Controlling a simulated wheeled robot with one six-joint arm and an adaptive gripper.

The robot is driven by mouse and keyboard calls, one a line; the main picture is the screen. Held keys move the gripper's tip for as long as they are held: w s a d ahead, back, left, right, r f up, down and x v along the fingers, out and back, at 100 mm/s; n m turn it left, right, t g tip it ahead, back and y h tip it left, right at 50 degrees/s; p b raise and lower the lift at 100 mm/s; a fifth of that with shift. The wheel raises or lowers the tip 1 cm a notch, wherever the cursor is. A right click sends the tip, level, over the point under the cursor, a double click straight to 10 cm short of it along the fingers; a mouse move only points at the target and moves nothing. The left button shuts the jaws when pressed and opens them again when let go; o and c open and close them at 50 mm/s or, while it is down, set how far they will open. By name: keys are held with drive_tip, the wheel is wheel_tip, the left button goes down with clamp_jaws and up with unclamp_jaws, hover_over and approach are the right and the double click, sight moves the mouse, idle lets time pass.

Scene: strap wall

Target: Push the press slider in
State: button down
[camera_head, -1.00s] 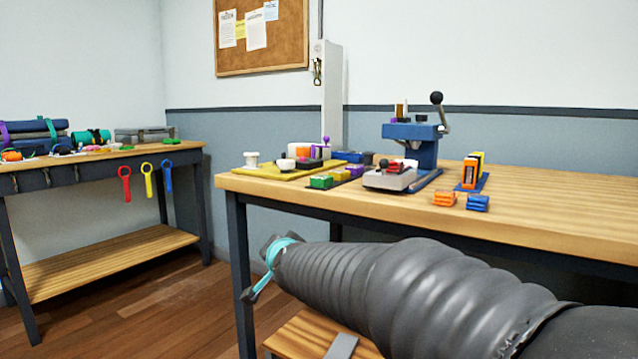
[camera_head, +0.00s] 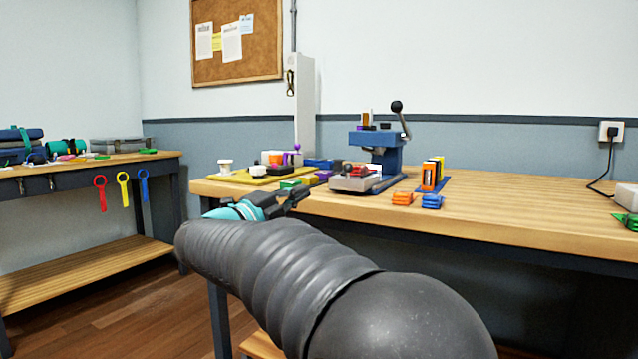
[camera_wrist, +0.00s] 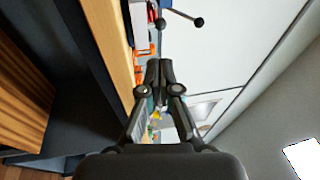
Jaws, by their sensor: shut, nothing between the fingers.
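A blue press (camera_head: 379,150) with a black-knobbed lever stands towards the back of the wooden bench. A grey slider block (camera_head: 352,183) with red and black parts on top sits low at its front, sticking out towards the bench's front edge. My gripper (camera_head: 299,195) is in front of the bench's front edge, to the left of the slider and apart from the press as far as I can tell. In the wrist view my gripper (camera_wrist: 159,68) is shut with nothing between the fingers. The press lever (camera_wrist: 182,20) shows beyond the fingertips there.
A yellow tray (camera_head: 252,176) with small items lies at the left. The bench's right side is mostly clear.

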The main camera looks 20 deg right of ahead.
sight(345, 171)
drive_tip(key=x, duration=1.3)
drive_tip(key=shift+w+d, duration=0.1)
drive_tip(key=shift+d, duration=0.1)
drive_tip(key=w+d+p, duration=0.1)
drive_tip(key=w+d, duration=0.1)
drive_tip(key=d, duration=0.1)
drive_tip(key=shift+w+d, duration=0.1)
drive_tip(key=shift+w, duration=0.15)
